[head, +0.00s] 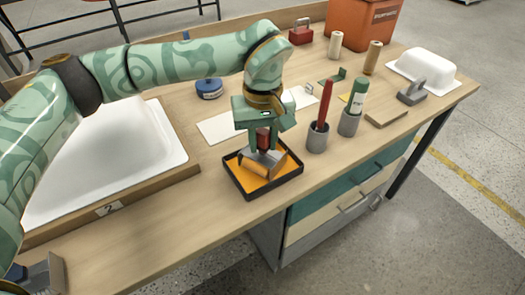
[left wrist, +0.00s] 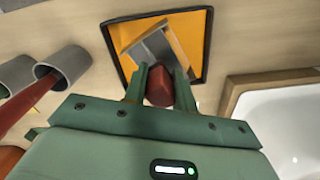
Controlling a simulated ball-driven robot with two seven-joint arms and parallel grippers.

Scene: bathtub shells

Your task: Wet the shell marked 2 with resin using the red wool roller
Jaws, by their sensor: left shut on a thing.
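My left gripper (head: 263,139) points down, shut on the red handle (left wrist: 158,88) of the roller. The roller's grey frame (head: 266,158) is in or just above a black-rimmed tray (head: 296,172) of orange resin (head: 285,161). The roller's sleeve looks orange in the head view; its wool is partly hidden, and I cannot tell how deep it sits. The white shell (head: 120,150) lies in a wooden frame at the left, with the label 2 (head: 108,209) on its front edge. My arm covers part of the shell. My right gripper is not in view.
Right of the tray stand grey cups, one (head: 318,140) with a red-handled tool, one (head: 349,124) with a green tube. Behind lie a white sheet (head: 217,128) and a blue round tin (head: 209,88). A small white tub (head: 424,66) and an orange box (head: 361,25) stand farther back.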

